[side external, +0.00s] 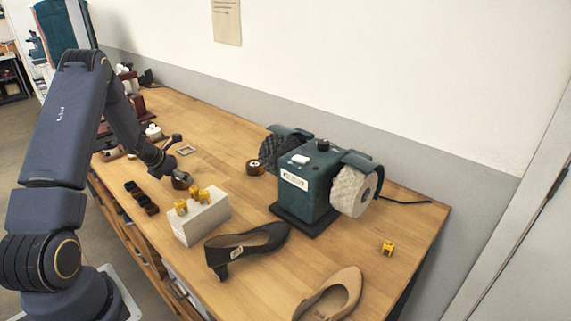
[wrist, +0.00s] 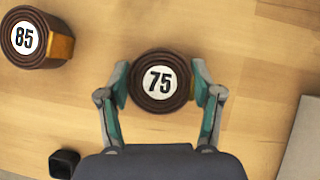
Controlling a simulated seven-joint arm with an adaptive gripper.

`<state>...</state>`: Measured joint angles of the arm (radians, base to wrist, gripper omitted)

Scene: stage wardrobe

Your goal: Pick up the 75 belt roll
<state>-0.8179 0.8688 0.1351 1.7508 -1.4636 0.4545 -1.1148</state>
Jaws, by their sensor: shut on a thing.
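The 75 belt roll (wrist: 159,83) is a dark brown coil with a white round label reading 75. It sits between the two fingers of my gripper (wrist: 161,78) in the wrist view, one finger against each side. In the side view my gripper (side external: 174,174) is shut on the roll (side external: 181,184), low over the bench behind the pale block. I cannot tell whether the roll touches the wood. Another brown roll (wrist: 35,39), whose label appears to read 85, lies at the upper left of the wrist view, apart from my gripper.
A pale block (side external: 200,220) with yellow pieces stands close by. Small black boxes (side external: 133,188) lie to its left. A green machine (side external: 312,178) with wheels, a dark shoe (side external: 245,247) and a tan shoe (side external: 335,295) stand on the bench (side external: 385,215).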

